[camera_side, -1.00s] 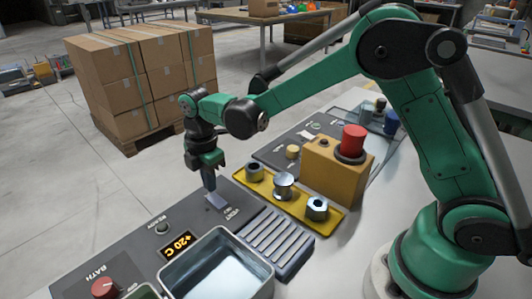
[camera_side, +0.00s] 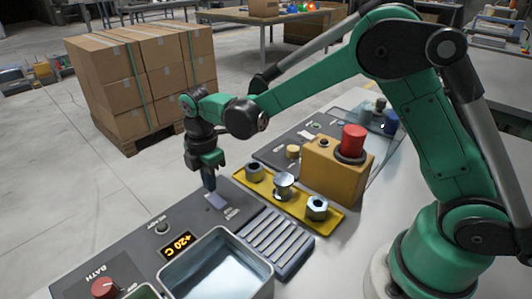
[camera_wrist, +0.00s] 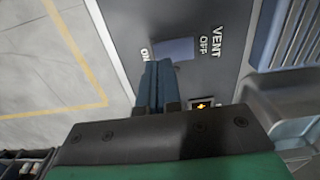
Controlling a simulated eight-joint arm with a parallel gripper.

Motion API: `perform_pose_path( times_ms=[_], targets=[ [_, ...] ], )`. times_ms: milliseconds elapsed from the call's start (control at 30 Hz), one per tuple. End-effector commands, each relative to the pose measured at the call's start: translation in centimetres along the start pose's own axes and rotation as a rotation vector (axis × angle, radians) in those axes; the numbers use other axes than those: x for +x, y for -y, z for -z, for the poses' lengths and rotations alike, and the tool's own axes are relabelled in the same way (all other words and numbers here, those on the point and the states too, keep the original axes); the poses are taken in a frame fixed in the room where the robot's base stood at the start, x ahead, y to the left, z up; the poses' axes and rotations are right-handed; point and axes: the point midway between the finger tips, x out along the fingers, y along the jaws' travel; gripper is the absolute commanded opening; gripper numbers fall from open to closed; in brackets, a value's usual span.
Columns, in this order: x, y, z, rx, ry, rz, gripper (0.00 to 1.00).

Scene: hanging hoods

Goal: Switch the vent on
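The vent switch is a flat blue-grey rocker (camera_wrist: 175,48) set in a dark grey panel, between the printed words ON and OFF. The word VENT stands beyond OFF. In the side view the rocker (camera_side: 217,201) lies just below and to the right of my fingertips. My gripper (camera_wrist: 157,68) has its two fingers together, with nothing seen between them. It points down at the ON side of the rocker. The fingertips (camera_side: 210,187) are at or very close to the rocker's edge; I cannot tell if they touch. The fingers hide part of that end, and the rocker's tilt is unclear.
A display reading +20 C (camera_side: 181,244), a red BATH knob (camera_side: 104,287) and a metal basin (camera_side: 218,268) are nearby. A ribbed grey rack (camera_side: 273,240), a yellow tray (camera_side: 263,191) with metal parts and a yellow box with a red button (camera_side: 353,141) stand to the right.

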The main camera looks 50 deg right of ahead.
Motion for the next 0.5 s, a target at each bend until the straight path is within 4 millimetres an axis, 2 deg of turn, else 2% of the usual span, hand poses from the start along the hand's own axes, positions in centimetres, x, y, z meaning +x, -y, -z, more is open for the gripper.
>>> perform_pose_path(
  times_ms=[500],
  targets=[
    [0.53,-0.01,0.0,0.0,0.0,0.0,0.0]
  ],
)
